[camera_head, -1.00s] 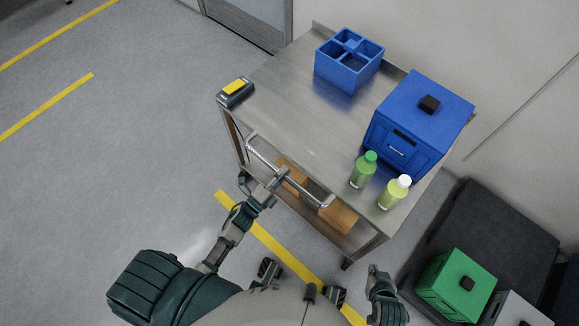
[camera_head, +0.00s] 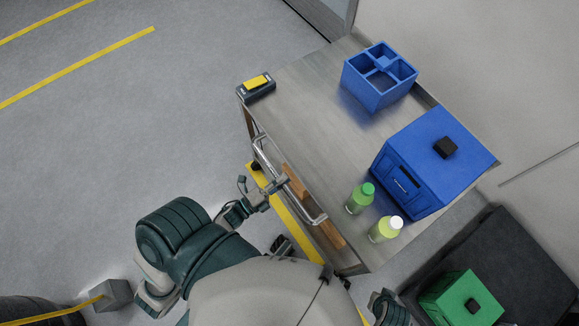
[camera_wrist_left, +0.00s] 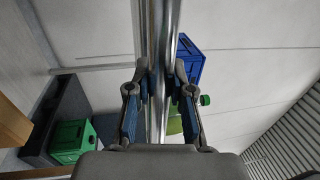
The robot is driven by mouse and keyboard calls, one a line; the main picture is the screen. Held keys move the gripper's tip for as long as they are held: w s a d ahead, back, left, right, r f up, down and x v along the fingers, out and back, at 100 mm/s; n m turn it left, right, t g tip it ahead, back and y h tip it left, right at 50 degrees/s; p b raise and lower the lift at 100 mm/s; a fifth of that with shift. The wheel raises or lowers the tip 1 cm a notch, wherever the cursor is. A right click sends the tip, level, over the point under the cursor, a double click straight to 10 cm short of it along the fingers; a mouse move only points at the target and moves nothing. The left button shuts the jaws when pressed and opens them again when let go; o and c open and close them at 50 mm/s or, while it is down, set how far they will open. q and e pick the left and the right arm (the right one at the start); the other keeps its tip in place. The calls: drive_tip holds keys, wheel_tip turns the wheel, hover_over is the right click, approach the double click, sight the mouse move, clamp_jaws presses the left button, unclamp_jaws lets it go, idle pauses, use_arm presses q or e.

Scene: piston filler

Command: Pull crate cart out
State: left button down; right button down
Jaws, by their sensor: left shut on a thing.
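The crate cart (camera_head: 320,112) is a metal cart with a flat top, standing near the wall. Its tubular handle (camera_head: 306,203) runs along the side facing me. My left gripper (camera_head: 277,187) is shut on the handle bar, near its middle. In the left wrist view the shiny bar (camera_wrist_left: 158,60) passes between the two fingers of the left gripper (camera_wrist_left: 160,98). On the cart stand a blue lidded crate (camera_head: 425,160), a blue divided box (camera_head: 372,91), a green-capped bottle (camera_head: 359,199) and a white-capped bottle (camera_head: 384,230). My right gripper (camera_head: 388,308) shows only partly at the bottom edge.
A yellow-topped device (camera_head: 257,88) sits at the cart's left corner. Brown boxes (camera_head: 328,232) show on the lower shelf. A dark platform (camera_head: 525,255) with a green crate (camera_head: 462,300) stands at lower right. The floor on the left is open, with yellow lines.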

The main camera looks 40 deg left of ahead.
use_arm(q)
drive_tip(key=shift+s+a+f, duration=0.2)
drive_tip(key=shift+s+a, duration=0.1)
drive_tip(key=shift+a, duration=0.1)
use_arm(e)
drive_tip(key=shift+d+f, duration=0.1)
drive_tip(key=shift+f, duration=0.1)
drive_tip(key=shift+w, duration=0.1)
use_arm(q)
drive_tip(key=c, duration=1)
unclamp_jaws()
drive_tip(key=shift+w+a, duration=0.1)
drive_tip(key=shift+a, duration=0.1)
drive_tip(key=v, duration=1.2)
use_arm(e)
drive_tip(key=shift+a+r, duration=0.1)
drive_tip(key=shift+a, duration=0.2)
use_arm(q)
drive_tip(key=shift+d, duration=0.1)
use_arm(e)
drive_tip(key=shift+d, duration=0.15)
